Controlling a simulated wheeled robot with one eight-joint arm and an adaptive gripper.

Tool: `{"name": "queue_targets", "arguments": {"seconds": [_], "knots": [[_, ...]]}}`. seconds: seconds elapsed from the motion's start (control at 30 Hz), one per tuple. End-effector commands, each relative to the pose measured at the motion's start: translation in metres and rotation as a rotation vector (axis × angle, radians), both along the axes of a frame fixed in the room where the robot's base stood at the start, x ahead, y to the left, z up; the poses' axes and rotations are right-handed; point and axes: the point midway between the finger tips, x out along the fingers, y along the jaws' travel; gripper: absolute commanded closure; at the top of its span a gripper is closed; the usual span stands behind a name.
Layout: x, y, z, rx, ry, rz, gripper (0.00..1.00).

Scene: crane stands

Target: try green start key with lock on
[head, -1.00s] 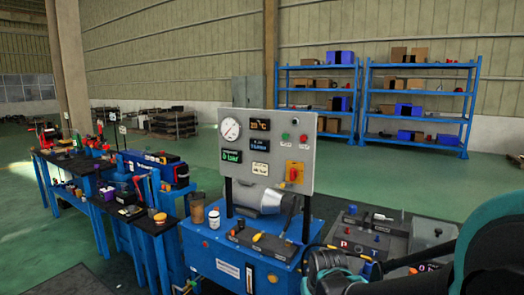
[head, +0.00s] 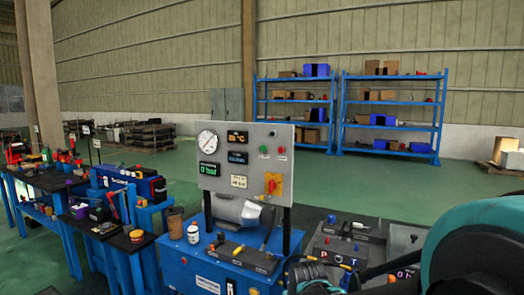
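A grey upright control panel (head: 243,168) stands on a blue power unit (head: 205,262). The green start key (head: 264,150) is a small round green button at the panel's upper right, beside a red button (head: 282,150). Below them a red rotary switch or lock (head: 272,186) sits on a yellow plate; its exact setting is too small to read. Nothing touches the panel's front. My teal and dark arm fills the lower right corner, apart from the panel. I cannot make out my gripper's fingers in this view.
A round gauge (head: 207,140) and lit displays share the panel. A silver motor (head: 237,212), a white can (head: 193,234) and a brown cup (head: 175,222) stand below it. Workbenches (head: 95,205) crowd the left. Blue shelves (head: 388,128) stand behind; green floor between is clear.

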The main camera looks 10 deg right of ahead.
Motion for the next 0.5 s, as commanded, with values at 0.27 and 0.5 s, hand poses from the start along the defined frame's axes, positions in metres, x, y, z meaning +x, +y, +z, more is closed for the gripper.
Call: {"name": "queue_targets", "arguments": {"seconds": [0.27, 0.5], "knots": [[0.0, 0.0, 0.0, 0.0, 0.0, 0.0, 1.0], [0.0, 0.0, 0.0, 0.0, 0.0, 0.0, 1.0]]}}
